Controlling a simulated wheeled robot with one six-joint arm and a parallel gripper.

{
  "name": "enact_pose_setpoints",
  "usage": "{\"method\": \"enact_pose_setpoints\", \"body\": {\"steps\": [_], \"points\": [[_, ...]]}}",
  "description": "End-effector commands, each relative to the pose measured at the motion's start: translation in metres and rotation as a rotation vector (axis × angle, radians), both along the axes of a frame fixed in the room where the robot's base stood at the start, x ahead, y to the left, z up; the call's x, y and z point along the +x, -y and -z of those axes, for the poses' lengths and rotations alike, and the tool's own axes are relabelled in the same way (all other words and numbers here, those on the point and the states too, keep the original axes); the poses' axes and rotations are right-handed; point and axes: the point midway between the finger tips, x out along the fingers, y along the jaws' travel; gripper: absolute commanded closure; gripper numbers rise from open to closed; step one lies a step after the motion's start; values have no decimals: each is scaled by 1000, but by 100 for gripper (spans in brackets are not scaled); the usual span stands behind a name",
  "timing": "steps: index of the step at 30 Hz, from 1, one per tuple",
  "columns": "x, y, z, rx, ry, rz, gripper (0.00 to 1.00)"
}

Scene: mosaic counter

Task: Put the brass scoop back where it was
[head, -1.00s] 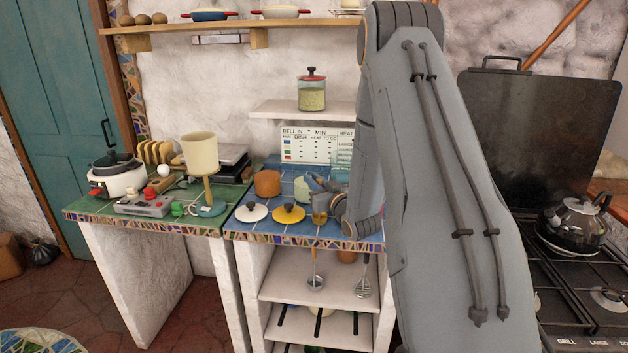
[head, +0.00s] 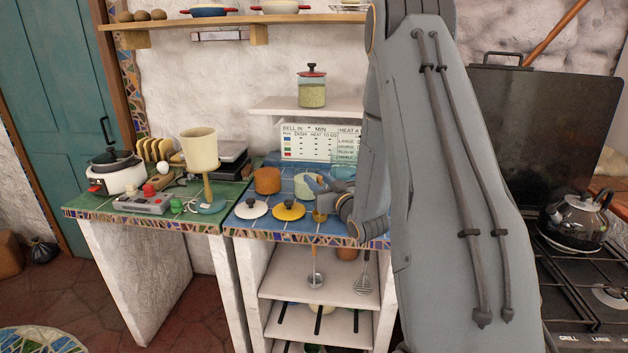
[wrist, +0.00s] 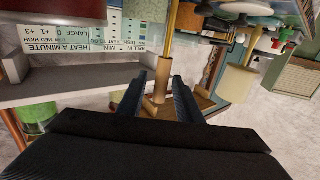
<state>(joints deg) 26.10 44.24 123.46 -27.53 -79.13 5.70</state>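The brass scoop (head: 319,214) shows as a small brass shape at the front of the blue tiled counter, just right of the yellow lid. My gripper (head: 318,183) is just above and behind it, its fingers pointing left and apart. In the wrist view, which is upside down, brass (wrist: 159,91) shows between the two spread fingers, with a thin gap at the sides. I see no firm grip on it. Part of the scoop is hidden by my gripper.
A yellow lid (head: 288,210), a white lid (head: 251,209), an orange pot (head: 267,181) and a pale green pot (head: 304,186) stand close by. A ladle (head: 315,279) and whisk (head: 363,285) hang below the counter edge.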

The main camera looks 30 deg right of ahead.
Motion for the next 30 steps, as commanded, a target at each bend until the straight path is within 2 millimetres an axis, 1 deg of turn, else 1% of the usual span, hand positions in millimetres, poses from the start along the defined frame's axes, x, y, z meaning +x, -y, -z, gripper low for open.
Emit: {"method": "enact_pose_setpoints", "body": {"steps": [1,6,9,13,18,20,22,26,29,30], "points": [[-10,1,2,0,1,3,68],[-47,2,3,-1,0,3,68],[-65,2,2,0,1,3,68],[-83,2,2,0,1,3,68],[-94,0,1,-2,-6,0,68],[-93,-3,3,-8,-28,0,68],[-90,-9,9,-18,-83,4,68],[-86,-29,27,-46,-259,18,68],[-92,-46,43,-64,-424,35,68],[-98,-54,49,-68,-491,42,68]]}}
